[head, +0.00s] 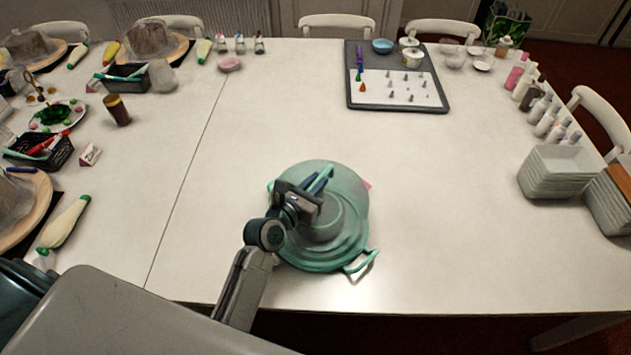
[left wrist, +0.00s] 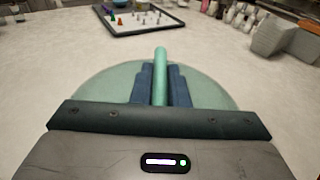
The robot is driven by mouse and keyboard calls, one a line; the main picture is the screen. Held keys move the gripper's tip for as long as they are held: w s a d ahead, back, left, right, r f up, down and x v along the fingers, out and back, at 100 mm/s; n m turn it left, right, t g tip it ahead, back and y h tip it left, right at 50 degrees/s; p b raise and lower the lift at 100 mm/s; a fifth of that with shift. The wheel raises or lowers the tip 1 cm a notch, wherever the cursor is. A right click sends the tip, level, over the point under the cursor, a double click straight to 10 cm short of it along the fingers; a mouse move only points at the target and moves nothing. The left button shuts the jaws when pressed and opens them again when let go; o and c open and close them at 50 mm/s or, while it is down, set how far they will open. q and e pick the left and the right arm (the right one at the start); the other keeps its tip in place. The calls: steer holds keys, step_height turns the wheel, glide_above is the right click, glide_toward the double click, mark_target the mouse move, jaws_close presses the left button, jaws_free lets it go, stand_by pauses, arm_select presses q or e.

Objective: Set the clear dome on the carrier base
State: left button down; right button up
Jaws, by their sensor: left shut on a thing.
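The clear dome (head: 345,205) looks pale green and see-through, with a teal handle on top. My left gripper (head: 318,184) is shut on that handle, above the dome. In the left wrist view the teal handle (left wrist: 160,75) stands between the two blue fingers, with the dome (left wrist: 105,92) spread out below them. The teal carrier base (head: 322,267) lies under the dome near the table's front edge, its loop handle out at the lower right. The dome hides most of the base. I cannot tell whether the dome's rim touches it. My right gripper is not in view.
A small pink thing (head: 368,185) shows at the dome's right edge. A grey tray (head: 440,107) with piping tips and bowls lies at the back. Stacked grey dishes (head: 555,172) stand at the right, cake stands and tools at the left. The table around the base is clear.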

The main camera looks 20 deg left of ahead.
arm_select(q)
steer(key=shift+f+b, duration=0.35)
steer(key=shift+f, duration=0.15)
steer(key=c, duration=1.7)
jaws_free()
steer(key=shift+s, duration=0.1)
steer(key=shift+p+v, duration=0.6)
steer(key=shift+v, duration=0.6)
steer(key=shift+p+v, duration=0.45)
steer(key=shift+v, duration=0.85)
steer(key=shift+p+v, duration=0.4)
steer(key=shift+v, duration=2.5)
steer(key=shift+s+f, duration=0.1)
